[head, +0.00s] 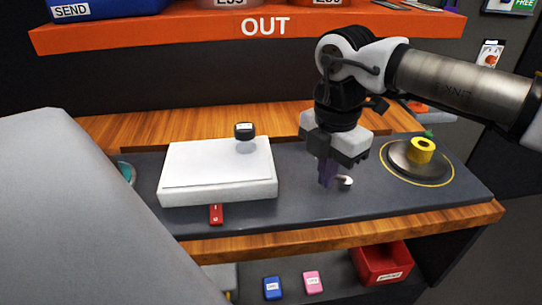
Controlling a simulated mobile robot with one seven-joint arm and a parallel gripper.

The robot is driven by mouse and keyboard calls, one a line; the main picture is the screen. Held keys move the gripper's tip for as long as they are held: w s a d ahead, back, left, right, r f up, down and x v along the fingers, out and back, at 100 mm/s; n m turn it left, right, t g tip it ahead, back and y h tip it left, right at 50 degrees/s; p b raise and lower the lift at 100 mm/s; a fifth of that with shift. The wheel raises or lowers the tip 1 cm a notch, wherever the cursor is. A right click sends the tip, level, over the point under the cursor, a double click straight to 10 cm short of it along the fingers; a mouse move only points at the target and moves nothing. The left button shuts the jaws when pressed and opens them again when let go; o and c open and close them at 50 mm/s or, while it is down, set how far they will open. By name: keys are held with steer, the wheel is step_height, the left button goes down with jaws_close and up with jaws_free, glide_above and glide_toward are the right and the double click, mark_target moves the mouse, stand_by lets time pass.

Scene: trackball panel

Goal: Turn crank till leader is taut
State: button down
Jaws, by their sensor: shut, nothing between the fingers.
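My gripper (326,182) points down over the dark grey panel (300,205), right of the white box. Its dark fingers are shut and empty, low over the panel; contact with it cannot be told. A small white rounded piece (345,181) sits just right of the fingertips, partly hidden behind them. A grey disc (398,168) with a yellow knob-like piece (422,150) stands at the panel's right end, inside a yellow ring. I cannot tell for sure which part is the crank, and I cannot make out a leader.
A white box (218,185) with a black knob (244,131) at its back stands left of my gripper. A red tag (216,214) lies before it. An orange OUT shelf (200,35) hangs above. A red bin (382,265) stands below. Panel between box and gripper is clear.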

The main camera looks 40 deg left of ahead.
steer(key=shift+w+a, duration=0.3)
steer(key=shift+a, duration=0.15)
steer(key=shift+w+a, duration=0.45)
steer(key=shift+w, duration=0.1)
steer(key=shift+w, duration=0.1)
steer(key=shift+w+a, duration=0.2)
steer(key=shift+w, duration=0.05)
steer(key=shift+w+a, duration=0.15)
steer(key=shift+w, duration=0.7)
